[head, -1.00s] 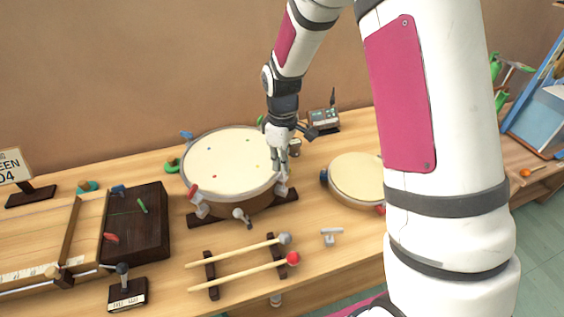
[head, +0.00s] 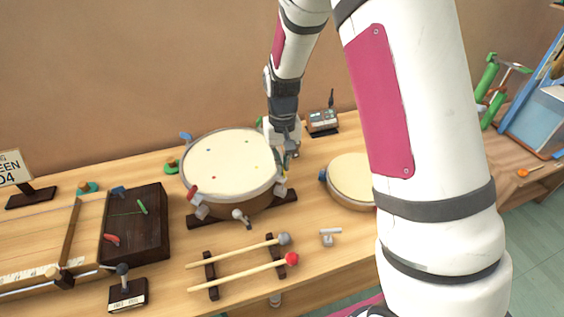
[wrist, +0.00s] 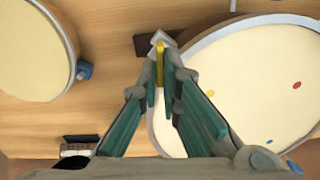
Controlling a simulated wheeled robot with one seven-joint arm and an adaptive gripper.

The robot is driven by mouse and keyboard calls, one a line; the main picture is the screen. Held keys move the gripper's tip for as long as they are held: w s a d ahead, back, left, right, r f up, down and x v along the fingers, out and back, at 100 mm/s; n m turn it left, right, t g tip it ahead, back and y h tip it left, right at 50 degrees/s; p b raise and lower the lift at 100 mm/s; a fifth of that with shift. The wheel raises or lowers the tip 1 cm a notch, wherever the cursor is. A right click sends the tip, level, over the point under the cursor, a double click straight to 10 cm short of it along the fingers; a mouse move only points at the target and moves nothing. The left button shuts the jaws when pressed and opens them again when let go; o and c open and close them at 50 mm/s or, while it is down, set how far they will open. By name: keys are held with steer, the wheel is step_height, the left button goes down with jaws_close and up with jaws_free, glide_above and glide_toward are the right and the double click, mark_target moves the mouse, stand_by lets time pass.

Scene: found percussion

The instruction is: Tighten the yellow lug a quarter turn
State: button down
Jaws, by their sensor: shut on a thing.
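The large drum (head: 225,162) stands on dark supports on the bench, with coloured lugs around its rim and small coloured dots on its pale head. In the wrist view the yellow lug (wrist: 160,65) is a narrow upright piece at the drum's rim (wrist: 205,42), beside a pale bracket. My gripper (wrist: 161,85) has its two fingertips on either side of the yellow lug and is shut on it. In the head view my gripper (head: 286,162) is at the drum's right edge and mostly covers the lug.
A smaller drum (head: 348,178) with a blue lug is close on the right. A small device with an antenna (head: 322,121) stands behind. A dark wooden box (head: 138,235) is left.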

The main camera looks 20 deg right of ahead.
steer(key=shift+d+m+p, duration=0.1)
steer(key=shift+m+p, duration=0.2)
steer(key=shift+m, duration=1.9)
steer(key=c, duration=1.8)
jaws_free()
steer(key=shift+r, duration=0.15)
steer(key=shift+r, duration=5.85)
